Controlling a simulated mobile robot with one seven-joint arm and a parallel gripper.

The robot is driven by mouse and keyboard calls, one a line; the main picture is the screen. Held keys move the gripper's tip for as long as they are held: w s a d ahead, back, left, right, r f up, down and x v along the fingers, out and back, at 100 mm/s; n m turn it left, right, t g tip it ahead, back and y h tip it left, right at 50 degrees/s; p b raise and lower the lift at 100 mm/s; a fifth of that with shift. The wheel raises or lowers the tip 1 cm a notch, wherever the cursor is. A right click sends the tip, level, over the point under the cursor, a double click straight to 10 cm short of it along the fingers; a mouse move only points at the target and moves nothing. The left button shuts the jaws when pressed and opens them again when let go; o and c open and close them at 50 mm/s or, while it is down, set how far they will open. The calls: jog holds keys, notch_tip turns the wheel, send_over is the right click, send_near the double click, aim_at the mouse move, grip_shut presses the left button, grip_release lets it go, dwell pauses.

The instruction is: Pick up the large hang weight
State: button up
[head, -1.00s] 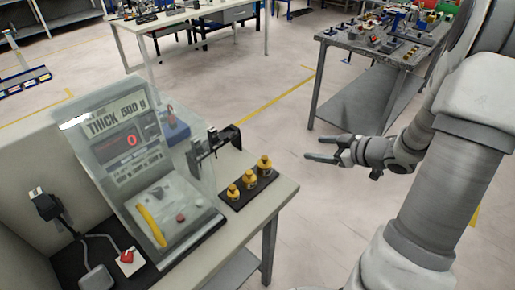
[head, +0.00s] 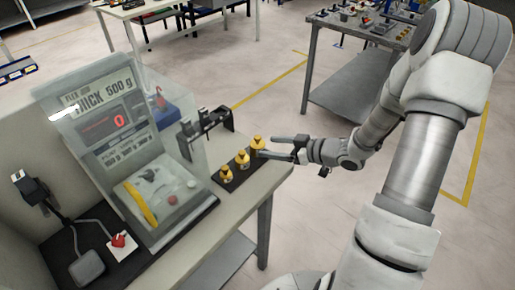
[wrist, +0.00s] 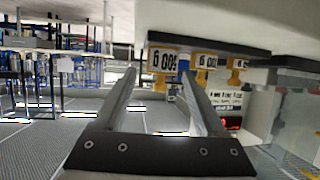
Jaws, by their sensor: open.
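Three yellow hang weights stand in a row on a dark strip at the table's right edge. The farthest one (head: 258,144), which looks the largest, is at the right end of the row; the middle one (head: 242,159) and near one (head: 226,174) look smaller. My gripper (head: 266,147) is open, coming in from the right, with its fingertips at the farthest weight. In the wrist view, whose picture is upside down, that weight (wrist: 162,61) with its white label shows between and just beyond the fingertips (wrist: 160,74). Whether the fingers touch it cannot be told.
A clear-walled scale box (head: 130,150) with a red display stands left of the weights. A black bracket (head: 205,128) stands close behind them. A grey workbench (head: 350,85) with parts stands farther back.

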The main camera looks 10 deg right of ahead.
aim_at(264, 147)
jog(key=b+x, duration=0.1)
jog(key=x, duration=0.4)
jog(key=shift+w+a+f, duration=0.1)
jog(key=shift+a+f, duration=0.1)
jog(key=shift+a, duration=0.15)
grip_shut()
